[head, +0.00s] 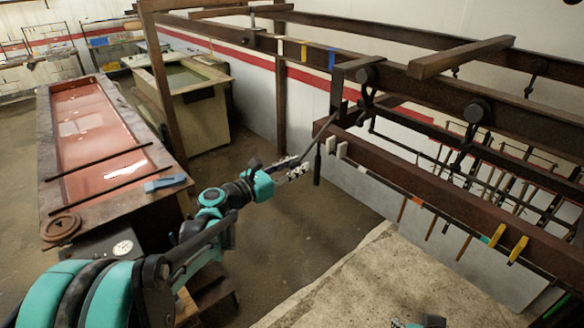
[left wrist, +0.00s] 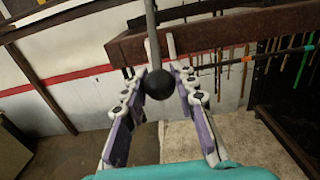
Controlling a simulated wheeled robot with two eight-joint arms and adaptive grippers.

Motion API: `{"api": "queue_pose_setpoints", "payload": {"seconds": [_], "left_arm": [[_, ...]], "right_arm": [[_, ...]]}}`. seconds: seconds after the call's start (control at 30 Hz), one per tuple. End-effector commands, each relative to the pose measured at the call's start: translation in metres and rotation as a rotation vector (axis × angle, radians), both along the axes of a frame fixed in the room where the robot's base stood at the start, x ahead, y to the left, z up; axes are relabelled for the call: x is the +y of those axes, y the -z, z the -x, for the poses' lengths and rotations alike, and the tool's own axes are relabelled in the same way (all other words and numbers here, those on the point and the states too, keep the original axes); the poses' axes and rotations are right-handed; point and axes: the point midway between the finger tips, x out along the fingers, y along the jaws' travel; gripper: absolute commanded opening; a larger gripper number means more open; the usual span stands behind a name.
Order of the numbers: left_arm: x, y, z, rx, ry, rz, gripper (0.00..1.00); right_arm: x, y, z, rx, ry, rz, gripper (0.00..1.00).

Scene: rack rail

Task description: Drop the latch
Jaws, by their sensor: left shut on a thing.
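The latch looks like a thin dark lever (head: 322,131) slanting down and left from the bracket at the near end of the rack rail (head: 430,88). In the left wrist view the lever's grey rod (left wrist: 152,40) ends in a black ball knob (left wrist: 158,84). My left gripper (head: 299,169) is at the lower end of the lever. In the left wrist view the left gripper (left wrist: 160,88) has its two fingers on either side of the knob, shut on it. The lever's far end at the bracket is hard to make out.
A lower beam (head: 440,178) runs under the rail, with several coloured tools hanging below it. A dark upright bar (head: 317,166) hangs just right of my left gripper. A red-topped trough (head: 95,125) stands at left. The floor between them is clear.

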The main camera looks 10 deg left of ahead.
Motion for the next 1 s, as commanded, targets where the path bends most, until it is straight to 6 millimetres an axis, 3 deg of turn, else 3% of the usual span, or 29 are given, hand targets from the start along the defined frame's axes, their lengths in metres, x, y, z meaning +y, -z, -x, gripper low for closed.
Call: {"api": "queue_pose_setpoints", "payload": {"seconds": [0.13, 1.0], "left_arm": [[-0.006, 0.017, -0.008, 0.001, 0.002, -0.001, 0.11], [-0.032, 0.051, -0.04, 0.0, 0.001, -0.001, 0.1]], "right_arm": [[0.0, 0.016, 0.0, 0.0, 0.0, 0.0, 0.4], [0.0, 0.049, 0.0, 0.0, 0.0, 0.0, 0.4]]}}
